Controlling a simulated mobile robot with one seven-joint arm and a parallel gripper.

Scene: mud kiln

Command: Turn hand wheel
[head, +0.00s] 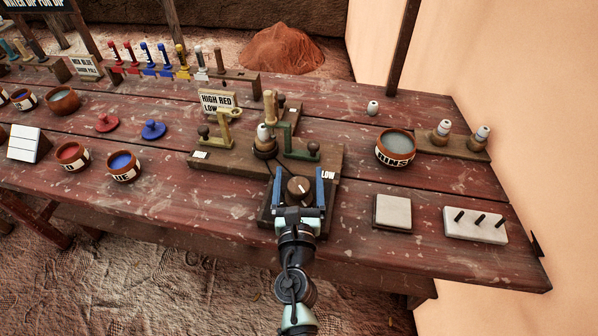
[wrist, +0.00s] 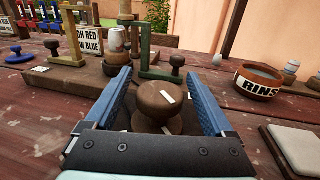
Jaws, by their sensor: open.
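The hand wheel, a round brown knob (head: 299,189) with a pale line across its top, stands on a dark board at the table's front edge. It also shows in the wrist view (wrist: 160,107), where the pale line slants. My gripper (head: 299,172) is open, with one blue finger on either side of the knob. In the wrist view the fingers of my gripper (wrist: 158,76) reach past the knob, with a gap visible beside it. Whether either finger touches it lower down I cannot tell. The knob's base is partly hidden by my gripper.
Behind the knob, a wooden stand (head: 222,160) carries levers and a small white-and-brown pot (head: 264,141). A "RINSE"-type bowl (head: 396,148) stands to the right, with a pale square block (head: 392,212) nearer the front. Red table surface is clear between them.

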